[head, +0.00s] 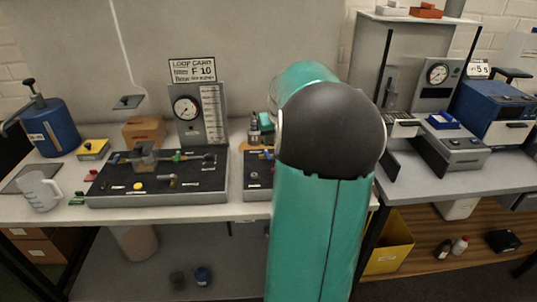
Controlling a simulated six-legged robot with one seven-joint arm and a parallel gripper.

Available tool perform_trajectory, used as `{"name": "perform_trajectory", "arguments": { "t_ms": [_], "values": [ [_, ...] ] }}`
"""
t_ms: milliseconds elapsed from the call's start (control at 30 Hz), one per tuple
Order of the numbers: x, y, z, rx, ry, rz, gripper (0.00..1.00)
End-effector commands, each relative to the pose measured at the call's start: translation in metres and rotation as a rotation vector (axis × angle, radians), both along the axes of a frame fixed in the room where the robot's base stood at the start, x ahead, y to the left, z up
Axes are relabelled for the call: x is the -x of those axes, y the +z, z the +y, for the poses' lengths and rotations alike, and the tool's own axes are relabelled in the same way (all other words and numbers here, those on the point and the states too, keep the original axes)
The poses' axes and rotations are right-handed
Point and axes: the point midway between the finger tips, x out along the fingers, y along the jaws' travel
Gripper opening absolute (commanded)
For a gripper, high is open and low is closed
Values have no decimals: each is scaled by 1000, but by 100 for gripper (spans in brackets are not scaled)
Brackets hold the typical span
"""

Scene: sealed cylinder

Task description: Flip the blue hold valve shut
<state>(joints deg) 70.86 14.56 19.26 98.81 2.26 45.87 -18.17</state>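A black valve panel (110,188) lies on the left bench, with small fittings and coloured handles on top. A green handle (178,157) and a yellow knob (137,186) show on it. The fittings are too small for me to tell which one is the blue hold valve. A round gauge (186,108) stands upright behind the panel. My teal arm with its black joint fills the centre right and hides part of the bench. I cannot see my gripper, so its state does not show.
A blue container (52,128), a yellow box (93,149) and a clear jug (39,192) stand left of the panel. A smaller black panel (257,180) sits to its right, partly behind my arm. A second bench (430,185) at right carries a gauge stand and a blue machine (492,110).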

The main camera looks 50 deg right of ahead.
Motion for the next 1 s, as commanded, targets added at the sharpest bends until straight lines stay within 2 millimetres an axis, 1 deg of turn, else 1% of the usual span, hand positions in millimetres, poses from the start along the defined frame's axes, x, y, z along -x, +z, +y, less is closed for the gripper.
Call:
{"name": "perform_trajectory", "arguments": {
  "t_ms": [33, 200, 400, 567, 833, 867, 900, 967, 1000],
  "values": [
    [-4, -11, 0, -4, 3, 1, 35],
    [-14, -42, -7, -3, 3, 1, 35],
    [-25, -71, -12, -3, 2, 0, 35],
    [-28, -81, -14, 0, 2, 0, 35],
    [-29, -83, -14, 0, 2, -1, 35],
    [-29, -83, -14, 0, 2, -1, 32],
    [-29, -83, -14, 0, 2, -1, 24],
    [-29, -82, -14, 0, 2, -1, 12],
    [-29, -82, -14, 0, 2, -1, 4]
  ]
}}
